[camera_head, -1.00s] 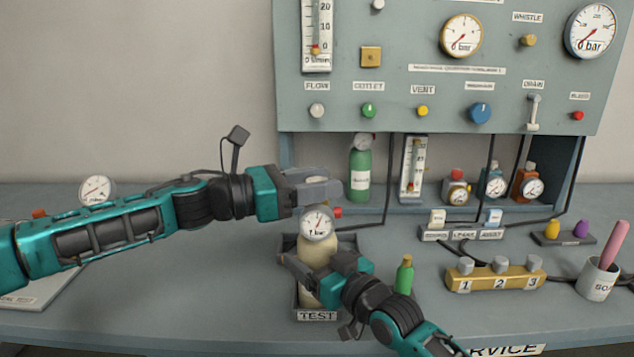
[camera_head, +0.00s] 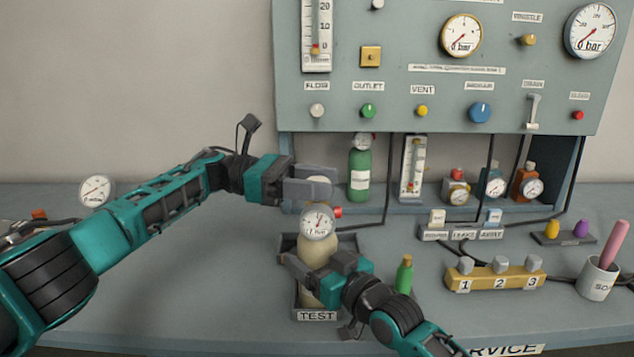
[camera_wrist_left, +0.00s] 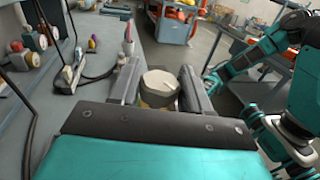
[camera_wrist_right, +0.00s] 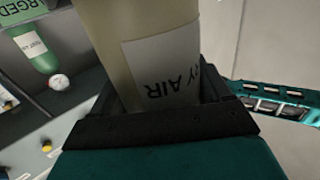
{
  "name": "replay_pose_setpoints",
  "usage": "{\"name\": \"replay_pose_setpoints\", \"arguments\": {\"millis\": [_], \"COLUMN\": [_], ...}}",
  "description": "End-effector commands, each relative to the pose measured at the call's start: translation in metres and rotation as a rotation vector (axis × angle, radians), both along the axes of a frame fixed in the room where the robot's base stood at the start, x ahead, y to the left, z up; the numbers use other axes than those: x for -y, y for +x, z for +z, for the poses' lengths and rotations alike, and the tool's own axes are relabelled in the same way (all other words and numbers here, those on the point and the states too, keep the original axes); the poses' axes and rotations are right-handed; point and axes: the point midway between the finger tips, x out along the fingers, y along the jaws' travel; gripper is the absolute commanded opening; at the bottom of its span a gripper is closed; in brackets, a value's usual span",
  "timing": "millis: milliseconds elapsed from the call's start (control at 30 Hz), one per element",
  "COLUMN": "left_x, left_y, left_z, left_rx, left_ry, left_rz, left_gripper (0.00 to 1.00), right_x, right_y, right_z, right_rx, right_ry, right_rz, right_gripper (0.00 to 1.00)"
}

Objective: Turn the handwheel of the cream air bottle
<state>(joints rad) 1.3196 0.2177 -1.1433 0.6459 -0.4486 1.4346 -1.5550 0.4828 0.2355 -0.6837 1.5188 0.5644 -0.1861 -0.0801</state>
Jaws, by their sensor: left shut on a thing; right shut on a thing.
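The cream air bottle (camera_head: 318,253) stands upright in the dark tray labelled TEST (camera_head: 317,316). A small round gauge (camera_head: 318,223) and a red knob (camera_head: 337,211) sit at its neck. Its pale handwheel (camera_head: 320,180) is on top; in the left wrist view the handwheel (camera_wrist_left: 159,84) lies between the fingers. My left gripper (camera_head: 318,187) is shut on the handwheel from the left. My right gripper (camera_head: 308,272) is shut around the bottle's body; in the right wrist view the labelled bottle body (camera_wrist_right: 125,30) fills the space between the fingers.
A grey panel (camera_head: 400,100) with gauges and knobs rises behind. A green bottle (camera_head: 359,175) stands beneath it. A small green bottle (camera_head: 404,277) is close to my right gripper. A gold block (camera_head: 495,280) and a cup (camera_head: 597,280) are at the right. The bench's left middle is clear.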

Motion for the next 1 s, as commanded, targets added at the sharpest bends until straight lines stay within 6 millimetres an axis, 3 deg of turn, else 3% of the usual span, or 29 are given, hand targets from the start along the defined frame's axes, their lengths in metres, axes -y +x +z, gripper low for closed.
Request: {"name": "replay_pose_setpoints", "arguments": {"millis": [833,867,1000], "left_x": [-0.0008,-0.0007,-0.0007], "left_y": [-0.0002,-0.0003,-0.0007], "left_z": [0.0019,0.0019,0.0015], "left_rx": [-0.005,-0.005,-0.005], "left_ry": [-0.006,-0.006,-0.006], "left_rz": [-0.067,-0.067,-0.069], "left_gripper": [0.17,0.48,0.62], "right_x": [-0.0032,-0.0032,-0.003], "right_y": [-0.0027,-0.0027,-0.0024], "right_z": [-0.0011,-0.0011,-0.0012], "right_rx": [0.004,0.004,0.002], "right_ry": [-0.007,-0.006,-0.005], "right_rz": [0.007,0.007,0.006], "right_gripper": [0.04,0.04,0.04]}}
